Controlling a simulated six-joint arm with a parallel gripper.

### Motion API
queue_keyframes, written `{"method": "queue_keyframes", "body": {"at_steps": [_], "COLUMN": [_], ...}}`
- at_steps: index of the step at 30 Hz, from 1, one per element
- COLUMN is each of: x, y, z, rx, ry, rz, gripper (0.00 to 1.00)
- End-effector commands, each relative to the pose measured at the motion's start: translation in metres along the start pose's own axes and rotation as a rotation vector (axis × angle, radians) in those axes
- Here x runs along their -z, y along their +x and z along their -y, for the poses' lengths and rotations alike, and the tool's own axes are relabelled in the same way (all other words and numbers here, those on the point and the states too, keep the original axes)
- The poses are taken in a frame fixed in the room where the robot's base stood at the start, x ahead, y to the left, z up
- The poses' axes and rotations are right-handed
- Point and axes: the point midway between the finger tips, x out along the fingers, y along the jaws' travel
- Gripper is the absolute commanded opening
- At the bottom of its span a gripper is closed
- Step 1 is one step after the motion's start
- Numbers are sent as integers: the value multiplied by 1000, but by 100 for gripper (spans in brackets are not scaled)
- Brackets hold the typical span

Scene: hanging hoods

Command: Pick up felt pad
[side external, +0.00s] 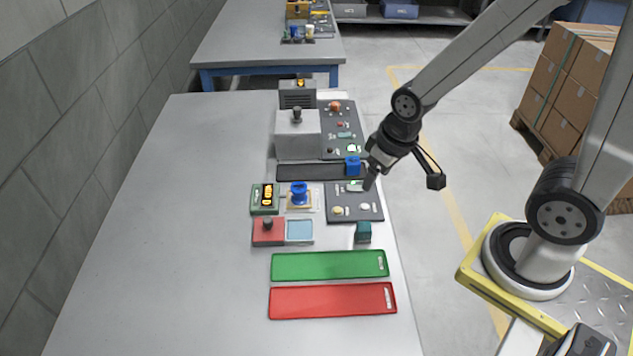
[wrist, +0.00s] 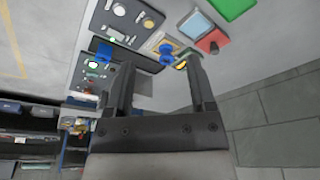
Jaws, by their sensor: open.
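I cannot tell for certain which item is the felt pad. Small pale and yellowish pieces lie on a grey panel (side external: 345,214) near the table's right edge. A light blue square (side external: 300,230) sits in a shallow frame beside a red block with a dark knob (side external: 268,236). The square also shows in the wrist view (wrist: 197,25). My gripper (side external: 371,180) is above the table's right side, close to the grey panel and a blue block (side external: 353,166). In the wrist view my gripper (wrist: 152,58) has its two fingers wide apart with nothing held between them.
A grey hood (side external: 297,138) with a knob stands behind. A blue spool-shaped piece (side external: 299,192), a green box with lit yellow display (side external: 264,198) and a teal cube (side external: 363,232) are nearby. Green (side external: 325,265) and red (side external: 325,301) trays lie in front. The table's left half is clear.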

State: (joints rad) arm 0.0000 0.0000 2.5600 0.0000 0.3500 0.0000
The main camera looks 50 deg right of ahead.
Motion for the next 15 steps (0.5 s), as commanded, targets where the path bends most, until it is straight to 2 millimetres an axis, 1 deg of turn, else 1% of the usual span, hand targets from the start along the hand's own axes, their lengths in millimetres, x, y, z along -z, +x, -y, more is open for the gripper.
{"method": "queue_keyframes", "body": {"at_steps": [5, 8, 11, 15], "x": [1, 2, 4, 8], "y": [2, 6, 13, 28], "z": [-2, -8, -17, -32], "rx": [-7, -22, -44, -77], "ry": [-8, -29, -68, -150], "rz": [-3, -7, -16, -35], "gripper": [71, 71, 71, 71]}}
